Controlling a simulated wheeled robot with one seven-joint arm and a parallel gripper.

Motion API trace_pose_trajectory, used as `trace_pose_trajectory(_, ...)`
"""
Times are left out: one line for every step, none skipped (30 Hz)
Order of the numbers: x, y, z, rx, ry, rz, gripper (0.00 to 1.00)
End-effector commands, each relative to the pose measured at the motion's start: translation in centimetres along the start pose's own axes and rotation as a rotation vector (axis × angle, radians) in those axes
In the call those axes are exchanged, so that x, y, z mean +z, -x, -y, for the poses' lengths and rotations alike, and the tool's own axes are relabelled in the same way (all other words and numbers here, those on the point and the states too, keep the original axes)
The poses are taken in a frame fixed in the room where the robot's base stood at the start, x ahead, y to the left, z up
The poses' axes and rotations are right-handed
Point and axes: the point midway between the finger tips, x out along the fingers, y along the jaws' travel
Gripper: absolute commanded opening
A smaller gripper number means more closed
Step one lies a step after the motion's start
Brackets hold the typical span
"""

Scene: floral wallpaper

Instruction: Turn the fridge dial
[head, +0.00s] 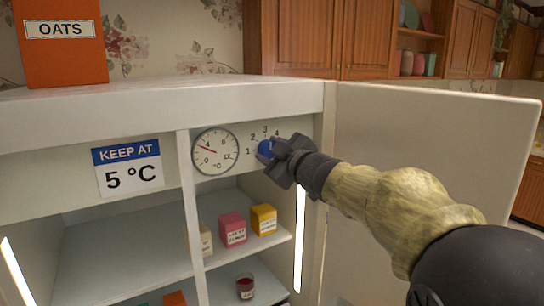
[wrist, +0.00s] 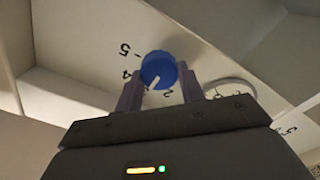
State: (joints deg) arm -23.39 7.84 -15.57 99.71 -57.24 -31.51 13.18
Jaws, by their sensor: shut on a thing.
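The blue fridge dial (head: 264,149) sits on the white panel inside the open fridge, with printed numbers around it. It also shows in the wrist view (wrist: 158,68), with a white pointer mark on its face near the numbers 4 and 2. My gripper (head: 279,152) reaches in from the right and is shut on the dial. In the wrist view its two fingers (wrist: 160,88) stand on either side of the dial. A round thermometer (head: 215,151) is left of the dial; its needle points left and slightly up. A sign (head: 127,167) reads "KEEP AT 5 °C".
The fridge door (head: 430,160) stands open on the right, behind my arm. Pink (head: 233,229) and yellow (head: 263,219) boxes stand on the shelf below the dial, with a red jar (head: 245,286) lower. An orange oats box (head: 62,55) stands on top.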

Motion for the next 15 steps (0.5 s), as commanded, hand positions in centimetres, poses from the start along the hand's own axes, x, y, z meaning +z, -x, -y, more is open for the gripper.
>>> trace_pose_trajectory(0.19,0.01,0.08,0.0,0.015,0.002,0.16)
trace_pose_trajectory(0.17,0.01,0.08,0.0,0.024,0.002,0.16)
trace_pose_trajectory(0.15,0.0,0.09,-0.001,0.034,0.002,0.16)
trace_pose_trajectory(0.13,0.0,0.1,-0.001,0.039,0.002,0.16)
trace_pose_trajectory(0.11,-0.01,0.1,-0.001,0.043,0.002,0.16)
trace_pose_trajectory(0.1,-0.01,0.1,-0.001,0.047,0.002,0.16)
trace_pose_trajectory(0.09,-0.01,0.1,-0.001,0.049,0.002,0.16)
trace_pose_trajectory(0.09,-0.01,0.1,-0.001,0.05,0.002,0.16)
trace_pose_trajectory(0.08,-0.01,0.1,-0.002,0.052,0.002,0.16)
trace_pose_trajectory(0.07,-0.02,0.1,-0.002,0.052,0.002,0.16)
trace_pose_trajectory(0.07,-0.02,0.1,-0.002,0.052,0.002,0.16)
trace_pose_trajectory(0.07,-0.02,0.1,-0.002,0.052,0.002,0.16)
trace_pose_trajectory(0.07,-0.02,0.1,-0.002,0.052,0.002,0.16)
trace_pose_trajectory(0.08,-0.02,0.1,-0.002,0.051,0.002,0.16)
trace_pose_trajectory(0.08,-0.02,0.1,-0.002,0.051,0.002,0.16)
